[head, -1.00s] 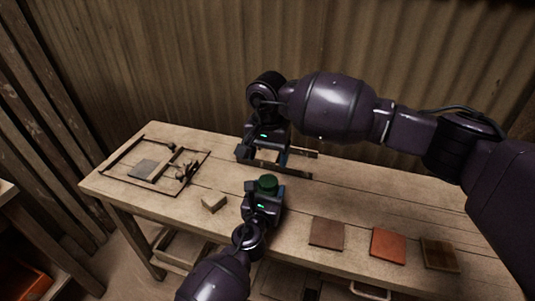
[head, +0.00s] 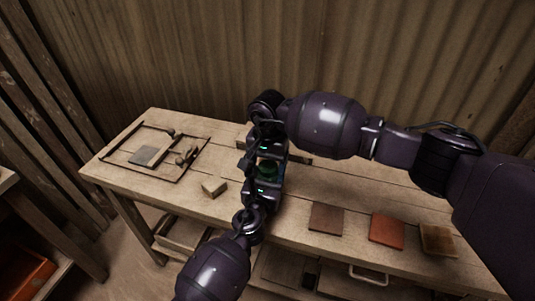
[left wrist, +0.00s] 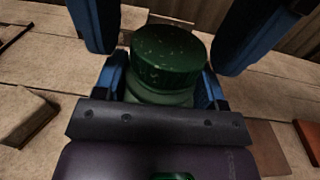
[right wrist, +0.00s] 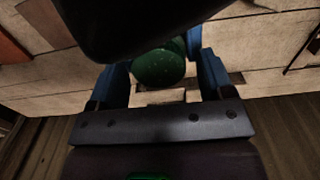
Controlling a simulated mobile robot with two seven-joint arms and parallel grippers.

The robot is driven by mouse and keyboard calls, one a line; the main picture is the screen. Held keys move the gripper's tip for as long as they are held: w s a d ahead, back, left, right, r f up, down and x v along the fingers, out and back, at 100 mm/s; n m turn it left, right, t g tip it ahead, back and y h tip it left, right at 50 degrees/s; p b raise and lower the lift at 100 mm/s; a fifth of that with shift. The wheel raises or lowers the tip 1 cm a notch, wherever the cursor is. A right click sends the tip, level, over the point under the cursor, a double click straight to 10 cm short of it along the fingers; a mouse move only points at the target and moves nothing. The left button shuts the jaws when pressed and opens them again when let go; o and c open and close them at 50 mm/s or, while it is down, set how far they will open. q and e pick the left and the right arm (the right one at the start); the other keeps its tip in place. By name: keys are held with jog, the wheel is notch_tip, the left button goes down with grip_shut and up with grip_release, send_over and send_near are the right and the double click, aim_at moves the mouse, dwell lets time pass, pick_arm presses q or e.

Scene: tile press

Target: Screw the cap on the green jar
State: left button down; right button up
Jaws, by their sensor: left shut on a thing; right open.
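The green jar (left wrist: 160,95) stands upright between the fingers of my left gripper (head: 267,180), which is shut on it. The dark green ribbed cap (left wrist: 168,55) sits on top of the jar; whether it is tight I cannot tell. My right gripper (head: 268,155) reaches in from the far side, open, with its blue fingers on either side of the cap and gaps between. The cap (right wrist: 160,66) also shows between the right fingers in the right wrist view. In the head view both grippers largely hide the jar and cap.
A wooden bench (head: 345,190) carries a press frame (head: 152,157) at the left and a small pale block (head: 214,187) left of the grippers. Brown (head: 326,217), red (head: 388,229) and tan (head: 437,240) tiles lie at the right. A corrugated wall stands behind.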

jog(key=shift+f, duration=0.2)
jog(key=c, duration=0.9)
jog(key=m, duration=0.6)
jog(key=shift+a+m, duration=0.1)
jog(key=shift+m, duration=0.2)
jog(key=shift+c, duration=0.2)
jog(key=o, duration=1)
